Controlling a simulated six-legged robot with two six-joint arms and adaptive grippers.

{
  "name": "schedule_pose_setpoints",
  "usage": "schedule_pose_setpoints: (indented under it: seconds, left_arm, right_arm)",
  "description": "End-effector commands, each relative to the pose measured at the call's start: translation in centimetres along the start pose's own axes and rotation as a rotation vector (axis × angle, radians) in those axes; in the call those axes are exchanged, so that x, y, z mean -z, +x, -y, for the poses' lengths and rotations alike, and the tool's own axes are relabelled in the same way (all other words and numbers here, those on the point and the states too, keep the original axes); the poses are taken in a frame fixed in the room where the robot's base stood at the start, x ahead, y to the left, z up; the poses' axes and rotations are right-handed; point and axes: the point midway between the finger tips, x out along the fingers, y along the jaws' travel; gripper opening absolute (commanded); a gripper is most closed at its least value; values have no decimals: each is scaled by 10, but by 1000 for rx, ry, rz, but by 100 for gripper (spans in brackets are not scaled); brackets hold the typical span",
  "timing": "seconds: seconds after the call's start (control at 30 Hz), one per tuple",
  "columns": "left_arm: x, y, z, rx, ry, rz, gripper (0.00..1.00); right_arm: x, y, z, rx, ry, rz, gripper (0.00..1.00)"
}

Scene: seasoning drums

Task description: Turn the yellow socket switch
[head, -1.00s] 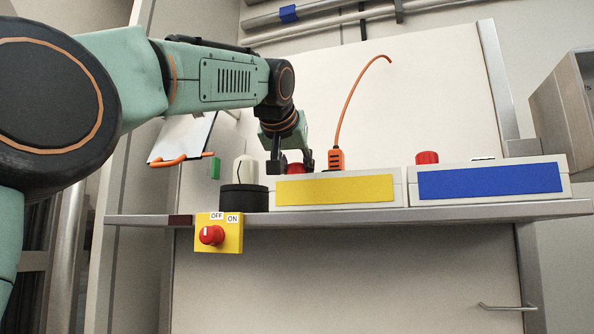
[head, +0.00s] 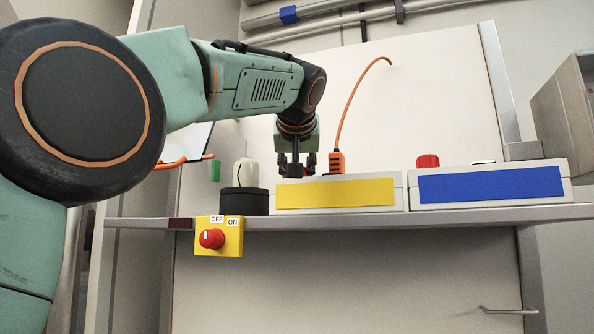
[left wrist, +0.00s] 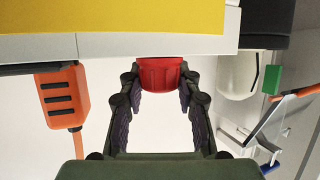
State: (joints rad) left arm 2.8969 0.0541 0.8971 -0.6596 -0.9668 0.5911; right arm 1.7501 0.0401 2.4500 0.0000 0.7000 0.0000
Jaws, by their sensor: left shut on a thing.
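The yellow socket (head: 335,192) is a white box with a yellow front panel on the shelf; its panel also shows at the top of the left wrist view (left wrist: 110,18). Its red switch (left wrist: 160,73) is a ribbed round knob, mostly hidden behind my gripper in the head view. My left gripper (head: 297,168) points down over the box's left half. In the left wrist view its fingers (left wrist: 158,82) are shut on the red switch, one on each side. An orange plug (head: 336,162) with a cord stands in the socket just right of the gripper. My right gripper is not in view.
A blue-panelled socket box (head: 490,183) with a red switch (head: 428,161) stands to the right. A black base with a white object (head: 245,174) stands close to the left. A yellow OFF/ON box (head: 219,236) with a red knob hangs on the shelf's front edge (head: 440,214).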

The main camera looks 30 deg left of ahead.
Motion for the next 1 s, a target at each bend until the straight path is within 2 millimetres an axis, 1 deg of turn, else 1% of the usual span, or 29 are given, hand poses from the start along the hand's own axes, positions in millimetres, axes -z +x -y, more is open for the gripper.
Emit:
schedule_pose_setpoints:
  seconds: [0.03, 0.3, 0.77, 1.0]
  left_arm:
    - [2, -2, 0, -1, -1, -6, 35]
    - [1, 0, 0, -1, 0, -1, 57]
    - [0, 0, 1, -11, 3, 1, 57]
    - [-1, 1, 2, -133, 49, 2, 57]
  right_arm:
    - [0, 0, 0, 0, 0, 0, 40]
    - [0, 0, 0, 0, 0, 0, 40]
    - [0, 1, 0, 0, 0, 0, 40]
    - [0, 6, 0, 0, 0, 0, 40]
